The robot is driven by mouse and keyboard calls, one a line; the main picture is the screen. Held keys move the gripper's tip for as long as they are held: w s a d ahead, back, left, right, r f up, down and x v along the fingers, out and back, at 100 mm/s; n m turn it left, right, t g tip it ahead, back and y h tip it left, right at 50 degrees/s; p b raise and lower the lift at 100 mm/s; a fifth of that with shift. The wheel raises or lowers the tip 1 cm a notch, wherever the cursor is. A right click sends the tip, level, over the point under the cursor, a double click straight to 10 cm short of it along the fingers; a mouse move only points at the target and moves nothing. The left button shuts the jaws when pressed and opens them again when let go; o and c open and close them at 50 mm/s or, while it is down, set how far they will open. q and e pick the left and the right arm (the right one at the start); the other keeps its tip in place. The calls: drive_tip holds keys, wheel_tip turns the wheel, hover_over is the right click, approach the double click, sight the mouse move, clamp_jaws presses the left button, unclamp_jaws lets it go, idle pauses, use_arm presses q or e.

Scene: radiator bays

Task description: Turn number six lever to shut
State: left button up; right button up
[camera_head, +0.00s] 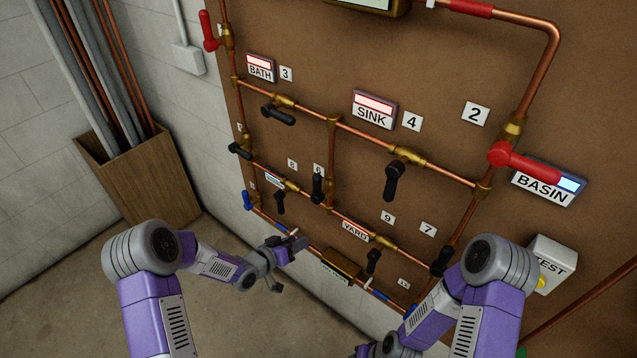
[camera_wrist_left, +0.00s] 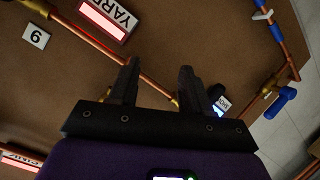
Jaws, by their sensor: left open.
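The number 6 tag (camera_head: 318,170) is on the brown board in the head view. A black lever (camera_head: 317,188) hangs beside it, roughly along the short vertical copper pipe. My left gripper (camera_head: 291,262) is open and empty, below and left of that lever and apart from it. In the left wrist view my open left gripper (camera_wrist_left: 160,85) has the board and a copper pipe behind its fingers. The number six lever cannot be made out there. My right arm is at the lower right of the head view; its gripper is out of frame.
Nearby are the YARD sign (camera_head: 355,231), the number 8 tag (camera_head: 292,164) with a black lever (camera_head: 280,202), and the number 9 tag (camera_head: 388,217). A brass box (camera_head: 341,264) sits on the lower pipe. A wooden bin (camera_head: 150,185) with pipes stands at left.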

use_arm(q)
drive_tip(key=w+r+m+h, duration=0.4)
drive_tip(key=w+r, duration=0.1)
drive_tip(key=r, duration=0.5)
drive_tip(key=m+g+h+b, duration=0.1)
drive_tip(key=m+g+h, duration=0.4)
drive_tip(key=m, duration=0.4)
approach(317, 182)
drive_tip(key=w+d, duration=0.2)
drive_tip(key=d, duration=0.1)
drive_tip(key=x, duration=0.4)
drive_tip(key=f+b+x, duration=0.1)
drive_tip(key=x, duration=0.2)
drive_tip(key=shift+a, duration=0.1)
clamp_jaws()
